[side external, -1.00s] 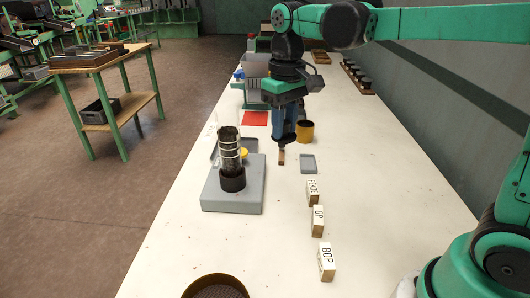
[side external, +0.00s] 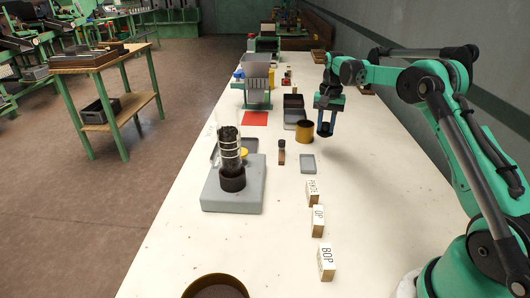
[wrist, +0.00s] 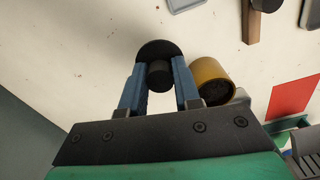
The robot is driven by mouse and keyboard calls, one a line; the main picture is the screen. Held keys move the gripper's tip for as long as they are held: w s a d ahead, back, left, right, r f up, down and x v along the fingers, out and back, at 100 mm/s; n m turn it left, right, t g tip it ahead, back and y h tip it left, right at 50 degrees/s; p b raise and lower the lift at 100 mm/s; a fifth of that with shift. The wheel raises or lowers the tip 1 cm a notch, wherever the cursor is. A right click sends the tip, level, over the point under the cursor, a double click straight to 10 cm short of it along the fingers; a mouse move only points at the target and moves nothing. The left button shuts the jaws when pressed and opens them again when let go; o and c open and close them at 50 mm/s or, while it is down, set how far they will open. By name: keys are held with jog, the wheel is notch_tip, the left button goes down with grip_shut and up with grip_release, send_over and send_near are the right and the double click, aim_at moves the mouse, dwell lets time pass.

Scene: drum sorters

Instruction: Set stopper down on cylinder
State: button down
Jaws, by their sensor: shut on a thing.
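The cylinder (side external: 229,148) is a clear upright tube with dark fill and pale rings. It stands in a dark collar (side external: 232,180) on a grey base (side external: 235,200) at the left of the table; its top looks open. My gripper (side external: 325,128) is to the right of the cylinder, above the table. In the wrist view its blue fingers (wrist: 160,85) are shut on a black stopper (wrist: 158,50), a round disc with a small knob. The stopper is hard to make out in the side view. The cylinder is not in the wrist view.
A brown-yellow cup (side external: 304,132) stands just left of my gripper. A wooden-handled tool with a black head (side external: 281,152) and a grey tray (side external: 308,163) are nearby. Lettered blocks (side external: 318,220) stand nearer the camera.

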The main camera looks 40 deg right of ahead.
aim_at(321, 154)
notch_tip(321, 154, down, 6)
jog(key=shift+r, duration=0.15)
dwell(0.3)
jog(key=c, duration=0.6)
grip_release()
